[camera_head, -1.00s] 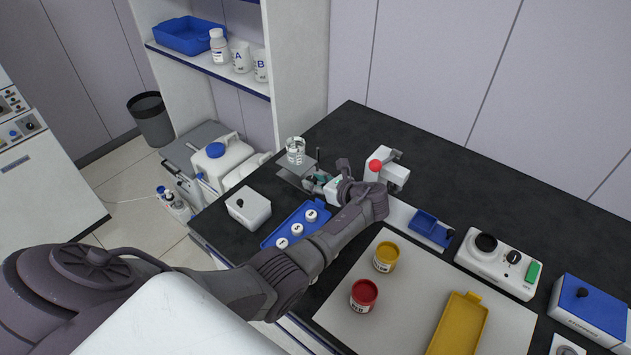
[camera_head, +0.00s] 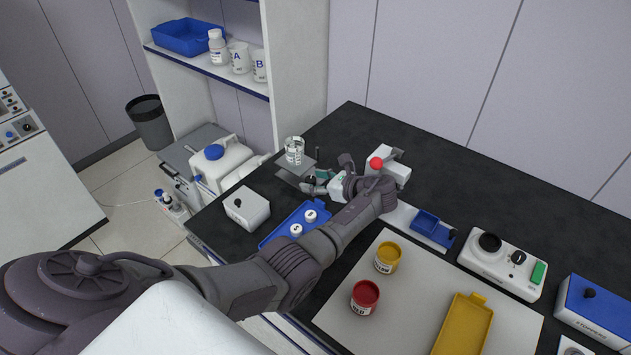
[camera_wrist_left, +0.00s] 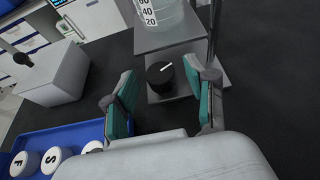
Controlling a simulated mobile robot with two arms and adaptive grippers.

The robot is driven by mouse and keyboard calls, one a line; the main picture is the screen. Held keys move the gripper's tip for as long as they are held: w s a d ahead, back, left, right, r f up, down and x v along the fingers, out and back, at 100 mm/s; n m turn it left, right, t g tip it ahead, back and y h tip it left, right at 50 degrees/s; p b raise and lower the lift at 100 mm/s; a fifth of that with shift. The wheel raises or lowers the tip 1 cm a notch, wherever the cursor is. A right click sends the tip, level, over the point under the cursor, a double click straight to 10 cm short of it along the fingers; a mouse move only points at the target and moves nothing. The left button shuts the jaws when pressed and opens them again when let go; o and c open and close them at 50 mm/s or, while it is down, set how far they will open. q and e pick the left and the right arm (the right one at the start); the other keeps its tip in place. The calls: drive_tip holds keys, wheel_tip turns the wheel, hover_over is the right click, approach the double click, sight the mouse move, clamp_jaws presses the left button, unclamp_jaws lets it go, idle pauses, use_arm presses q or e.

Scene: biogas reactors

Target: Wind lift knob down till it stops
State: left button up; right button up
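The lift knob (camera_wrist_left: 160,77) is black with a white pointer line, low on the front of the grey lift stand (camera_wrist_left: 178,42) in the left wrist view. A glass beaker (camera_head: 294,151) stands on the lift's plate; its graduated wall (camera_wrist_left: 160,14) also shows in the wrist view. My left gripper (camera_head: 315,183) is at the lift. In the wrist view its two teal-padded fingers (camera_wrist_left: 163,100) are spread, one each side of the knob in the picture, with nothing gripped. Whether the fingertips reach the knob is unclear. My right gripper is out of view.
A white box with a black knob (camera_head: 247,208) and a blue tray of lidded vials (camera_head: 275,238) lie near the lift. A white device with a red ball (camera_head: 388,167) stands just right of the gripper. Yellow (camera_head: 387,258) and red (camera_head: 365,297) jars sit nearer.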

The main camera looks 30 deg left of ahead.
use_arm(q)
drive_tip(key=v, duration=0.7)
drive_tip(key=shift+d+r, duration=0.1)
drive_tip(key=shift+d, duration=0.1)
